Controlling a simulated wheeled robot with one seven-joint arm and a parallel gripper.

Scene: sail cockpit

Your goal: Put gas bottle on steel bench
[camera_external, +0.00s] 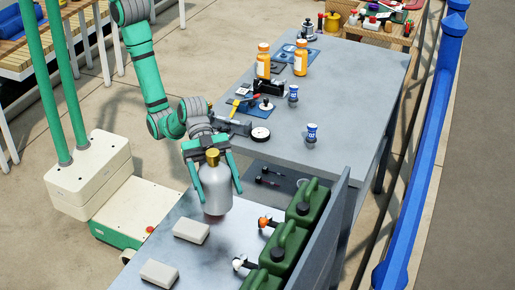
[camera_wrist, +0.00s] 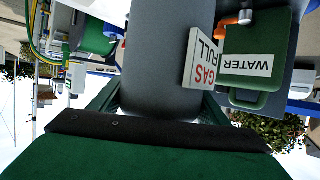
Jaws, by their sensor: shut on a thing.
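My gripper (camera_external: 212,172) is shut on the silver gas bottle (camera_external: 215,194), with a green finger on either side and the brass valve between them. The bottle is upright over the near grey surface (camera_external: 200,262); I cannot tell whether its base touches it. In the wrist view the grey bottle body (camera_wrist: 171,60) fills the upper middle, and its far end is cut off. A long grey metal-looking bench (camera_external: 345,110) stands behind and to the right. The frames do not settle which surface is the steel bench.
Two white blocks (camera_external: 191,231) lie near the bottle; a sign reading GAS FULL (camera_wrist: 203,58) shows in the wrist view. Several green cans (camera_external: 308,203) stand along an upright panel (camera_external: 330,235). The long bench holds orange bottles (camera_external: 263,61), blue-white cans (camera_external: 312,133) and a round gauge (camera_external: 260,135).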

